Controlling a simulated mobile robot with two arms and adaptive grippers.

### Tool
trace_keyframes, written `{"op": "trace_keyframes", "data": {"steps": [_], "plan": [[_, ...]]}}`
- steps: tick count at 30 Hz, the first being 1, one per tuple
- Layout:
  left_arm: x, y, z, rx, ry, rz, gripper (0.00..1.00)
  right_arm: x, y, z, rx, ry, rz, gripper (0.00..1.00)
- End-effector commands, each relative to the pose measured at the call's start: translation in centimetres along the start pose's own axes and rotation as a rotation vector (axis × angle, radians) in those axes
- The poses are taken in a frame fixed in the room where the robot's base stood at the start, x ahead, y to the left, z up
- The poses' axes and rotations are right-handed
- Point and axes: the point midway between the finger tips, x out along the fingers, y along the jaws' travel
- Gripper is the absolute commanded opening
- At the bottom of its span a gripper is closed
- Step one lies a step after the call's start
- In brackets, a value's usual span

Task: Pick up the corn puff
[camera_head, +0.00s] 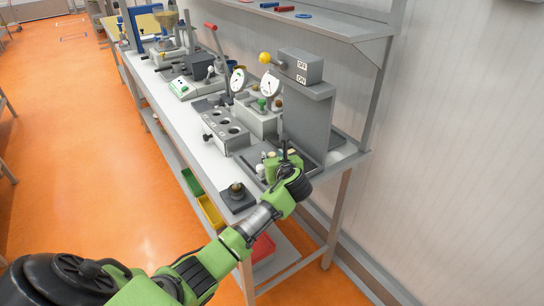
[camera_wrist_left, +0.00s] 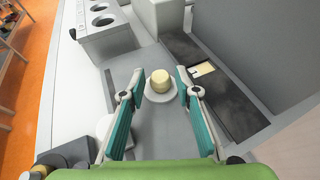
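The corn puff (camera_wrist_left: 161,80) is a short pale-yellow cylinder, seen in the left wrist view. It stands upright on a small white round base (camera_wrist_left: 161,96) on a grey surface. My left gripper (camera_wrist_left: 160,73) is open, with one teal-padded finger on each side of the puff. Gaps show between the puff and both fingertips, so it is not gripped. In the head view my left gripper (camera_head: 284,160) is over the near end of the bench, and I cannot make out the puff there. My right gripper is not in view.
A grey block with round holes (camera_head: 226,128) stands behind the gripper. A tall grey press (camera_head: 307,110) stands to its right. A dark square base with a knob (camera_head: 237,194) sits at the bench's near edge. Gauges and other machines (camera_head: 197,75) line the bench farther back.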

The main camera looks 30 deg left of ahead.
Motion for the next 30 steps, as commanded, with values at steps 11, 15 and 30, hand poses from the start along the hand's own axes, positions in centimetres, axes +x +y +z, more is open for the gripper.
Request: {"op": "trace_keyframes", "data": {"steps": [11, 15, 30], "plan": [[2.6, 0.0, -0.1, -0.001, -0.001, -0.001, 0.3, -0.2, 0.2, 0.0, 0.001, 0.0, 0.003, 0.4], [2.6, 0.0, -0.1, -0.001, -0.001, -0.001, 0.27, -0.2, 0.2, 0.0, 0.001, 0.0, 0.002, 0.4], [2.5, 0.0, 0.1, 0.0, -0.001, -0.001, 0.14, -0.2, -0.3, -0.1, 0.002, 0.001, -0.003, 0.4]]}}
